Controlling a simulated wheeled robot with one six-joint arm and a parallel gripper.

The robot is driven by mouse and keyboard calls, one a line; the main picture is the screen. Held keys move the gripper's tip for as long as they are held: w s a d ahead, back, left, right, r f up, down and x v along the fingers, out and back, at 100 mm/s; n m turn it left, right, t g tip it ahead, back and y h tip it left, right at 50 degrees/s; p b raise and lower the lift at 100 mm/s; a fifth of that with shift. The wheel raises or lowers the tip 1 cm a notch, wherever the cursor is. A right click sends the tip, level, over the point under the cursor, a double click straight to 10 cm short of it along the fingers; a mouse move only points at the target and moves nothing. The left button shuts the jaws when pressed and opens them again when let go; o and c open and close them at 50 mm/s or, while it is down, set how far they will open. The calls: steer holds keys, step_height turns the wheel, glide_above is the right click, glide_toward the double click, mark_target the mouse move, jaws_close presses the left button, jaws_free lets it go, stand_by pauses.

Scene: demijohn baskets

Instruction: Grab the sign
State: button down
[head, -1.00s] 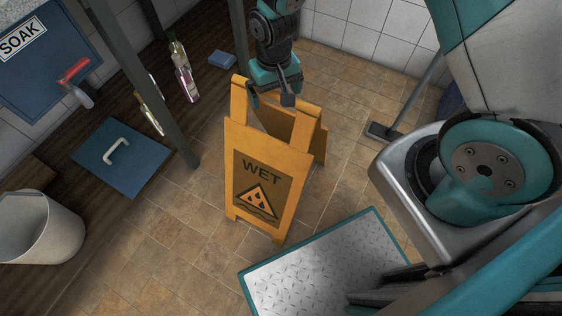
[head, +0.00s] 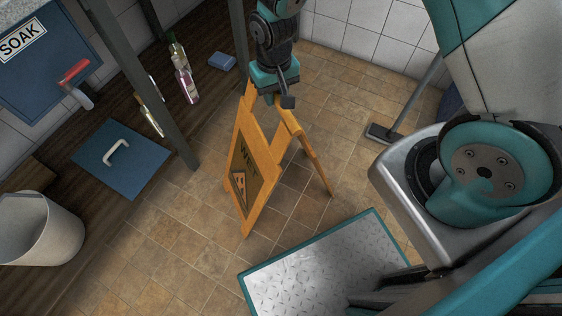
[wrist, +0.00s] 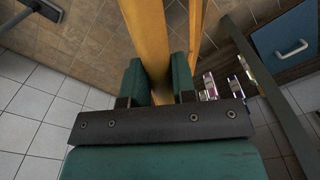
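The yellow folding sign (head: 259,165), with WET and a warning triangle on its dark panel, stands upright with its two boards spread. I see it at an angle in the head view, its printed face turned to the left. My gripper (head: 270,97) is at the sign's top edge, pointing down. In the wrist view the sign's yellow top (wrist: 148,30) fills the gap between the two green fingers of my gripper (wrist: 160,80), which looks shut on it. The contact faces are hidden. I cannot tell whether the feet touch the floor.
A metal-topped platform with a green rim (head: 317,270) lies in front of the sign. A broom (head: 385,132) is at the right, by the tiled wall. Bottles (head: 185,82), a post (head: 165,100) and a white bucket (head: 40,230) are at the left. Brown floor tiles around the sign are clear.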

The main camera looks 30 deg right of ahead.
steer(key=shift+r+p, duration=2)
steer(key=shift+r, duration=0.05)
